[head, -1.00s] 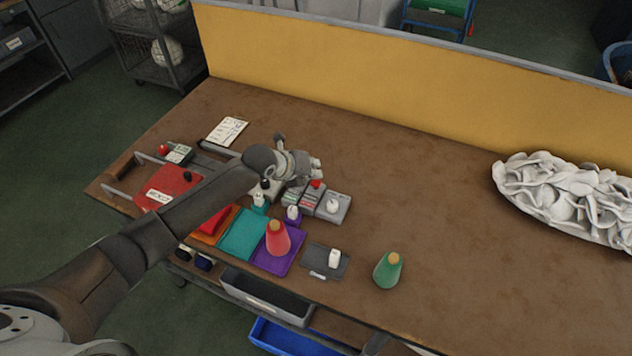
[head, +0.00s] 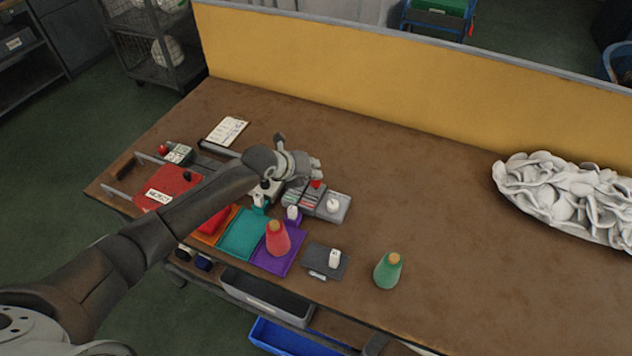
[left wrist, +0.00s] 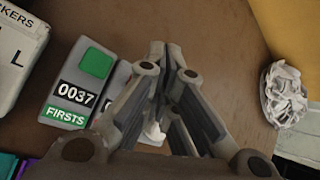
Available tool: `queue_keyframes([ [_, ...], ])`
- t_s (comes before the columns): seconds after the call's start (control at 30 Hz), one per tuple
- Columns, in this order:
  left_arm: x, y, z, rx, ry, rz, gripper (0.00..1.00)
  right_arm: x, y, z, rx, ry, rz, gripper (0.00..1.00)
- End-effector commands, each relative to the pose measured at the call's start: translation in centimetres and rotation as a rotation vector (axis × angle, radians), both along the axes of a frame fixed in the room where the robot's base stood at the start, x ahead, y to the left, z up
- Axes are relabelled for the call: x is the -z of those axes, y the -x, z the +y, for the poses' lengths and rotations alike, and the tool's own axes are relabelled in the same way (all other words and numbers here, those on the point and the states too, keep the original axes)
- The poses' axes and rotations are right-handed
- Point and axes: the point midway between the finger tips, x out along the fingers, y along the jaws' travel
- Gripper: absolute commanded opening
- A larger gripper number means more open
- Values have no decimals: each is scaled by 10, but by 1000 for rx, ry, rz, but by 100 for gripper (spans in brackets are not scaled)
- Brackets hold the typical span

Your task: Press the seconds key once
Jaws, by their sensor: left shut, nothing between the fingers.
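A small grey counter (left wrist: 75,95) with a green key (left wrist: 95,63) reads "0037" and "FIRSTS" in the left wrist view. A second grey counter (left wrist: 112,84) stands beside it, mostly hidden behind my fingers; its label and key are not visible there. In the head view a red key (head: 317,184) shows on the counter group, just below my fingertips. My left gripper (head: 316,169) is shut and empty over the far side of the counters. It also shows in the left wrist view (left wrist: 168,48). I cannot tell whether it touches a key. My right gripper is out of view.
A grey block with a white knob (head: 333,204) stands right of the counters. Red (head: 278,238) and green (head: 388,270) cones stand nearer the front edge. A white fabric pile (head: 565,195) lies far right, before the yellow partition (head: 400,85). The middle tabletop is clear.

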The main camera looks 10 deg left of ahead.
Motion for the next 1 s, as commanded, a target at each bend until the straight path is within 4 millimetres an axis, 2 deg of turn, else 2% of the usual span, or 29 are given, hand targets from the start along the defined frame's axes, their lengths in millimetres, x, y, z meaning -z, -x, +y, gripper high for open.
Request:
queue_keyframes([
  [0.13,7,0,1,-1,-1,0,0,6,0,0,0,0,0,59],
  [1.0,12,0,0,-1,-1,0,0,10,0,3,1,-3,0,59],
])
